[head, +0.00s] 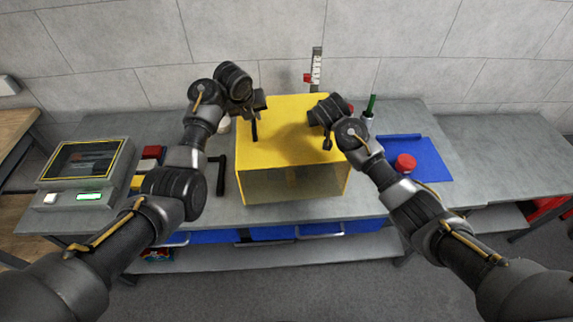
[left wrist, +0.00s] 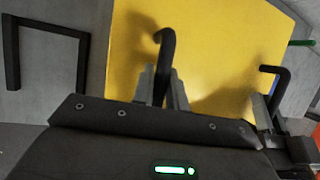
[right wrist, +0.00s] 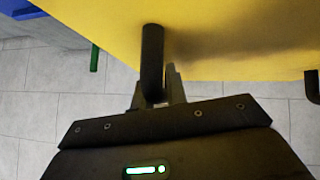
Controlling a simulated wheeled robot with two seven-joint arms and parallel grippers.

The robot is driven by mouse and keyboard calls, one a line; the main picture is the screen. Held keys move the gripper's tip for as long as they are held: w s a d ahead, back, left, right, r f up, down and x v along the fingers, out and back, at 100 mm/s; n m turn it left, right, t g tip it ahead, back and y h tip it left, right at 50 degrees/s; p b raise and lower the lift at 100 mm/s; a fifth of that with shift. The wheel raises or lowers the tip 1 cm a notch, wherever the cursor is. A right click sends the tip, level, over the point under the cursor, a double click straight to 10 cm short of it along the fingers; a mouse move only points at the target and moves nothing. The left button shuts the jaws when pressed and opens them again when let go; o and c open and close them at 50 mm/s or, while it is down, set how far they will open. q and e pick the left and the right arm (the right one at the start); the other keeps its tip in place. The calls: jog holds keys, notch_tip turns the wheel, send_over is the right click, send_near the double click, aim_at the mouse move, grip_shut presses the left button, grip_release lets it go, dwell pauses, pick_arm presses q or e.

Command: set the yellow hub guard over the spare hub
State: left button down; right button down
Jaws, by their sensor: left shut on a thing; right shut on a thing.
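The yellow hub guard (head: 285,112) is a large box with a yellow top and a greyish see-through front, upright at the middle of the bench. My left gripper (head: 257,108) is shut on a black handle at its left side; this handle (left wrist: 167,45) also shows in the left wrist view. My right gripper (right wrist: 157,95) is shut on the black handle (right wrist: 152,55) at the right side. I cannot make out the spare hub; the guard and arms hide much of the bench. I cannot tell whether the guard's lower edge touches the bench.
A grey console (head: 85,170) with a screen stands at the left, beside red and yellow blocks. A black bent bar (head: 220,176) lies left of the guard. A scale post (head: 317,68) stands behind. A blue mat (head: 430,165) and red knob (head: 405,162) are right.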

pick_arm(q)
jog(key=shift+d+f, duration=0.25)
jog(key=shift+f, duration=0.05)
pick_arm(e)
jog(key=shift+a+f, duration=0.2)
jog(key=shift+a, duration=0.05)
pick_arm(q)
jog(key=c, duration=1.8)
grip_release()
jog(key=shift+f, duration=0.35)
jog(key=shift+c, duration=0.2)
pick_arm(e)
jog(key=c, duration=1.8)
grip_release()
jog(key=shift+f, duration=0.35)
jog(key=shift+c, duration=0.2)
pick_arm(q)
jog(key=o, duration=0.4)
jog(key=shift+s+a+r, duration=0.1)
jog(key=shift+s+r, duration=0.05)
pick_arm(e)
jog(key=o, duration=0.4)
jog(key=shift+s+r, duration=0.1)
pick_arm(q)
jog(key=shift+o, duration=0.2)
pick_arm(e)
jog(key=shift+o, duration=0.2)
jog(key=shift+d, duration=0.1)
